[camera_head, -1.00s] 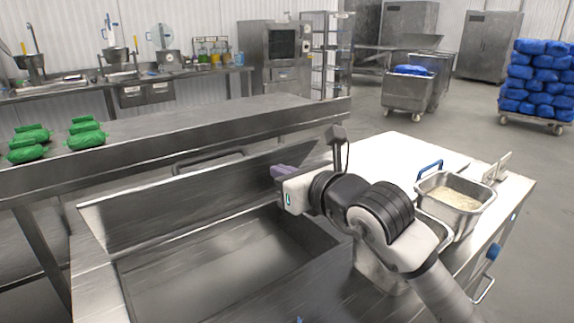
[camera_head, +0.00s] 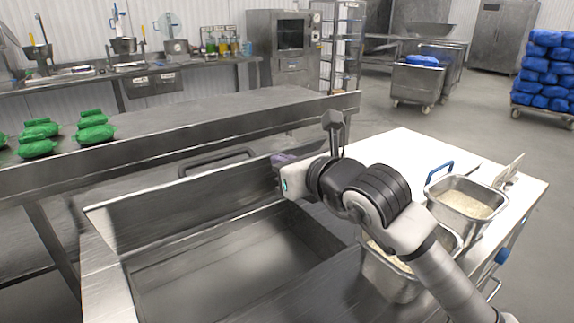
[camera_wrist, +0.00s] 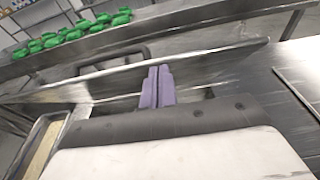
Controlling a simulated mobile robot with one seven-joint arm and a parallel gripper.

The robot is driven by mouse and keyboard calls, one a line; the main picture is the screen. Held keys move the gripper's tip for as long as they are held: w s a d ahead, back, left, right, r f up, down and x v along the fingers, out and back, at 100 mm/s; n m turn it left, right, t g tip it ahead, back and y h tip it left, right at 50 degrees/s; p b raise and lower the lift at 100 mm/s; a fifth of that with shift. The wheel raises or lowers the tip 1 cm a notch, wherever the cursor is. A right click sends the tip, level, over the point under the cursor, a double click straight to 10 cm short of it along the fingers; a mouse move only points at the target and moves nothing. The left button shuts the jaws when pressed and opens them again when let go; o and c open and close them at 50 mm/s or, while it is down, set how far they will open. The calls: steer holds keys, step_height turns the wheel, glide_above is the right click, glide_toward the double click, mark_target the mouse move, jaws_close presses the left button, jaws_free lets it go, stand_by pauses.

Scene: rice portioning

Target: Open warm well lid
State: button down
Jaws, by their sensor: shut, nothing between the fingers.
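The warm well (camera_head: 235,255) is an open rectangular steel basin in the counter at the front. Its steel lid (camera_head: 165,207) stands raised and tilted along the far side, leaving the basin uncovered. The lid's dark handle (camera_head: 215,157) shows beyond its upper edge, and also in the wrist view (camera_wrist: 112,56). My gripper (camera_head: 280,160) is at the right part of the lid's upper edge, to the right of the handle. Its purple fingers (camera_wrist: 157,87) are together and empty, pointing over the lid. I cannot tell whether they touch the lid.
Steel pans of rice-like food stand right of the well, one on the white worktop (camera_head: 400,150) and one (camera_head: 390,275) partly behind my arm. A long steel table (camera_head: 230,115) with green bags (camera_head: 95,130) runs behind the lid. Open floor lies to the right.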

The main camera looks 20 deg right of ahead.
steer(key=w+a+r+g+h+p, duration=0.1)
steer(key=w+r+g+p, duration=0.4)
steer(key=w, duration=0.6)
steer(key=shift+a+r, duration=0.45)
steer(key=shift+a, duration=0.2)
steer(key=shift+f, duration=0.15)
